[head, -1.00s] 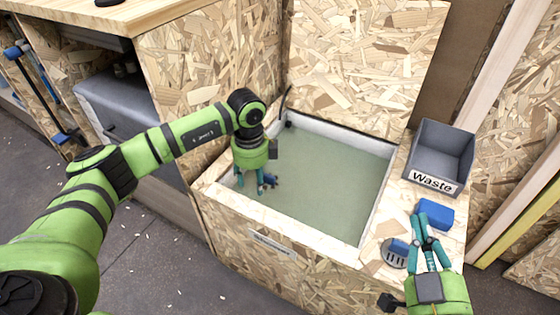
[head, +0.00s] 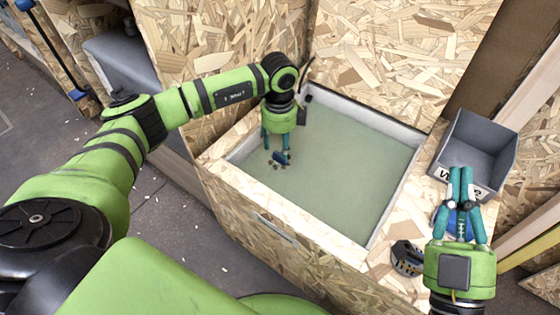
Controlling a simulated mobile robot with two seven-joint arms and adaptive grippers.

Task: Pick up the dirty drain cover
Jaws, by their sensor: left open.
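A dark, round, slotted drain cover (head: 407,258) lies on the wooden ledge right of the basin, near its front. My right gripper (head: 460,170) is beside it to the right, above the ledge. Its teal fingers point away and their tips are close together; I see nothing clear between them. My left gripper (head: 276,150) is open, pointing down inside the basin at its left side. A small dark blue shape and brown bits (head: 276,166) show at its fingertips; whether it touches them is unclear.
The pale basin (head: 350,160) has a greenish floor, mostly bare, with raised wooden walls. A grey waste bin (head: 478,150) stands at the back of the right ledge. A blue block (head: 443,222) is partly hidden behind my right gripper.

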